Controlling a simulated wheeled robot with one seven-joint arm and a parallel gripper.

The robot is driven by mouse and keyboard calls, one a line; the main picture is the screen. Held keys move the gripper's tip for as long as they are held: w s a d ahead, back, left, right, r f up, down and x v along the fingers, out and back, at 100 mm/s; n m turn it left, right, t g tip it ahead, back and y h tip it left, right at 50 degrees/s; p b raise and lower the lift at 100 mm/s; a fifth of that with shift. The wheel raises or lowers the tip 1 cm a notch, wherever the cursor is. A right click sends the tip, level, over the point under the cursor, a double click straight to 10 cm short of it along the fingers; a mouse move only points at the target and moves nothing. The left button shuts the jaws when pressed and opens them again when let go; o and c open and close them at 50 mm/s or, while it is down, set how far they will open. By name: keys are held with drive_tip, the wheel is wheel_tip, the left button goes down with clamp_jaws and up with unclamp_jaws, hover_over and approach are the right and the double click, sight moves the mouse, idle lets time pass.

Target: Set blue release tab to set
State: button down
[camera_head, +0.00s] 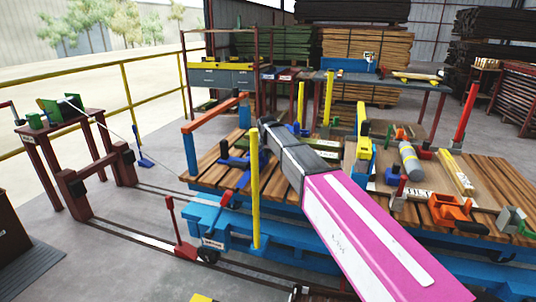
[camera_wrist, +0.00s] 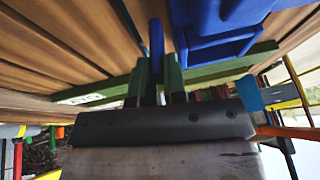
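In the wrist view, a thin upright blue tab (camera_wrist: 157,42) stands at the centre, in line with the gap between the two fingers of my gripper (camera_wrist: 160,80). The fingers look dark green and close together, one on either side of the tab's lower end. I cannot tell whether they touch it. A larger blue housing (camera_wrist: 215,32) is just right of the tab. A dark green bar (camera_wrist: 225,68) with a small white label runs behind the fingers. In the head view, a blue fixture (camera_head: 238,160) is left of my arm's end; my fingers cannot be made out there.
The wooden-slat bench (camera_head: 205,172) on a blue frame carries several fixtures. A yellow post (camera_head: 254,190) stands close left of my arm. On the right are a grey cylinder (camera_head: 410,160) and an orange fixture (camera_head: 452,210). Floor at left is mostly open beyond the rails.

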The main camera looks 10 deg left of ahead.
drive_tip(key=shift+w+a+h, duration=0.1)
drive_tip(key=shift+a+h, duration=0.35)
drive_tip(key=shift+h, duration=0.15)
drive_tip(key=c, duration=1.2)
unclamp_jaws()
drive_tip(key=shift+o, duration=0.2)
drive_tip(key=shift+r, duration=0.1)
drive_tip(key=v, duration=1)
drive_tip(key=shift+r, duration=0.3)
drive_tip(key=shift+a, duration=0.1)
